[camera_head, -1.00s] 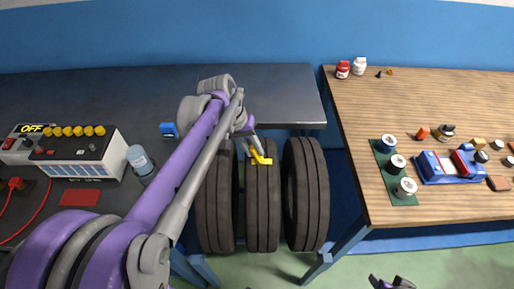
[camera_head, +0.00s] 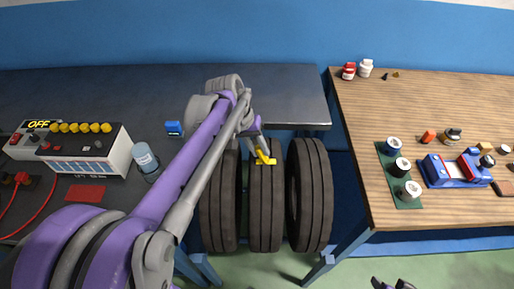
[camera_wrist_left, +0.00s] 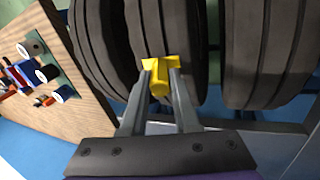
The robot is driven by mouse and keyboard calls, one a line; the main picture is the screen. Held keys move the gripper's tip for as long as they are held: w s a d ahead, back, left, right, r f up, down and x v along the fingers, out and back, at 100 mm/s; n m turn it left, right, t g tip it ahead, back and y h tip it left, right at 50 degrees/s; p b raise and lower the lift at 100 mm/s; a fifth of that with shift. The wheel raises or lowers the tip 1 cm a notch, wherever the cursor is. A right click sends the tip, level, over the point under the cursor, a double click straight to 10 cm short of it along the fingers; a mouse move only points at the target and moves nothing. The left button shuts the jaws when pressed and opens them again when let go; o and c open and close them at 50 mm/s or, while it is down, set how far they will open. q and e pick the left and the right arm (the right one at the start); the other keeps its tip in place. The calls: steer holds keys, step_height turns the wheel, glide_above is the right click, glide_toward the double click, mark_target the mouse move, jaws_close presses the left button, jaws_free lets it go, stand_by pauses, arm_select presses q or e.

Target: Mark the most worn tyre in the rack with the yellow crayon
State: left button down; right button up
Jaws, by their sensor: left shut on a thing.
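Three dark tyres stand side by side in the rack: a left tyre (camera_head: 221,205), a middle tyre (camera_head: 265,210) and a right tyre (camera_head: 312,195). My left gripper (camera_head: 259,147) is shut on the yellow crayon (camera_head: 265,160), at the upper tread of the middle tyre. In the left wrist view the fingers grip the yellow crayon (camera_wrist_left: 160,78), its wide end against or very close to the tread. Contact is hard to tell, and the crayon hides the tread behind it. A small part of my right gripper (camera_head: 391,284) shows at the bottom edge.
A wooden table (camera_head: 345,130) on the right holds a green strip with several spools, a blue device (camera_head: 452,172) and bottles. The dark bench (camera_head: 290,95) on the left carries a switch box (camera_head: 90,150) and a clear jar (camera_head: 145,160) near my left arm.

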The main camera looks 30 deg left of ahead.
steer(key=shift+r, duration=0.1)
arm_select(q)
steer(key=shift+w+r+p, duration=0.1)
steer(key=shift+r+p, duration=2)
steer(key=shift+r, duration=1.4)
arm_select(e)
steer(key=r, duration=0.1)
steer(key=w+r, duration=0.1)
steer(key=r, duration=0.1)
steer(key=w+r, duration=0.1)
steer(key=r, duration=0.1)
steer(key=shift+w+r, duration=0.1)
steer(key=shift+r, duration=0.1)
